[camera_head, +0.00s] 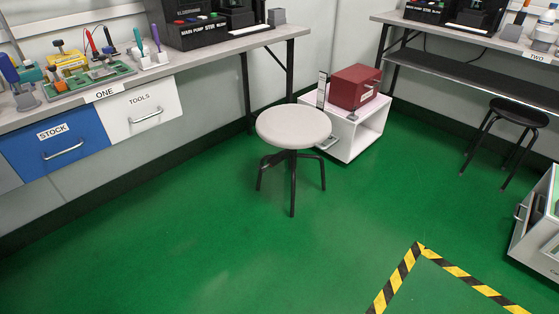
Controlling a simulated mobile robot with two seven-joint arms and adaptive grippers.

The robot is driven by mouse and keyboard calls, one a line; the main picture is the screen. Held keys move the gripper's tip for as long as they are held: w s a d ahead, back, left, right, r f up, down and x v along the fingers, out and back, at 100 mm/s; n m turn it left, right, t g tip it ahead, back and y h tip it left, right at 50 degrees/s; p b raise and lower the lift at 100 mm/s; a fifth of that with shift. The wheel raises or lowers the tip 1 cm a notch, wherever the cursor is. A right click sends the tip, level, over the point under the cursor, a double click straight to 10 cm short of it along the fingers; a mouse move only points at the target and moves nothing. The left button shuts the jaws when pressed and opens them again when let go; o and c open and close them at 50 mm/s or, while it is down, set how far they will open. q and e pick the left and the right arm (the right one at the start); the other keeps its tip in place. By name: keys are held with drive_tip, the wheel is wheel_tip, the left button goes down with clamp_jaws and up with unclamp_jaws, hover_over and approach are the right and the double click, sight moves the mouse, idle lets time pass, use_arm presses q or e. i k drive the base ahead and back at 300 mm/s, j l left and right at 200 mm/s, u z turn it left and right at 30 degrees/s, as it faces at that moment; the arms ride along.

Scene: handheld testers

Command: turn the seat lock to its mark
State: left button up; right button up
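A round stool with a pale grey seat (292,126) and dark splayed legs stands upright on the green floor, near the middle of the head view. A small grey handle-like part (328,142) shows at the seat's right edge, in front of the white cabinet. I cannot tell whether it belongs to the stool or the cabinet. I cannot make out a seat lock or its mark; the underside of the seat is hidden from this high angle. Neither of my grippers is in view.
A white open cabinet (344,153) with a red box (355,86) on it stands right behind the stool. Workbench ONE (226,45) runs along the left. A black stool (519,112) and grey cart (541,228) are at right. The floor in front (210,250) is clear, beside striped tape (398,276).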

sight(263, 169)
drive_tip(key=i+l, duration=0.15)
drive_tip(key=i, duration=0.45)
drive_tip(key=i+l, duration=0.15)
drive_tip(key=i, duration=0.45)
drive_tip(key=i+l+z, duration=0.1)
drive_tip(key=i, duration=0.45)
